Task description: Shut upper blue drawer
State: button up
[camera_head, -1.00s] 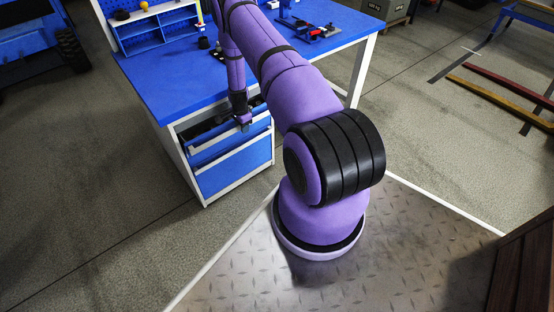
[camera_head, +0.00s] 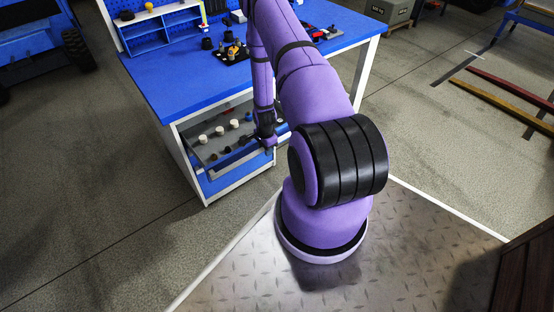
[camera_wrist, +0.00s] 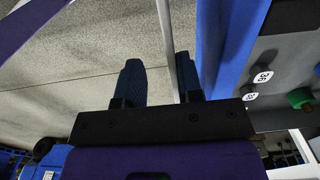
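The upper blue drawer (camera_head: 225,160) of the workbench is pulled out, and its grey inside shows in the head view. Its blue front (camera_wrist: 225,40) also shows in the wrist view, with a pale handle bar (camera_wrist: 168,40) running along it. My gripper (camera_head: 267,142) is at the right part of the drawer's front edge. In the wrist view my gripper (camera_wrist: 160,80) has its two dark fingers apart, with the bar passing between them, nearer the right finger. Whether a finger touches the bar is unclear.
Several white-topped and dark pieces (camera_head: 219,130) sit in the drawer. A lower blue drawer front (camera_head: 240,176) is beneath it. The blue worktop (camera_head: 185,85) holds a small rack (camera_head: 155,30) and fixtures. Grey floor (camera_head: 100,190) to the left is clear.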

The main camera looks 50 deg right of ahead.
jog(key=s+a, duration=0.1)
jog(key=s, duration=0.6)
jog(key=shift+a, duration=0.35)
jog(key=shift+r, duration=0.1)
notch_tip(320, 180, up, 12)
jog(key=shift+r, duration=0.15)
dwell(1.4)
dwell(0.4)
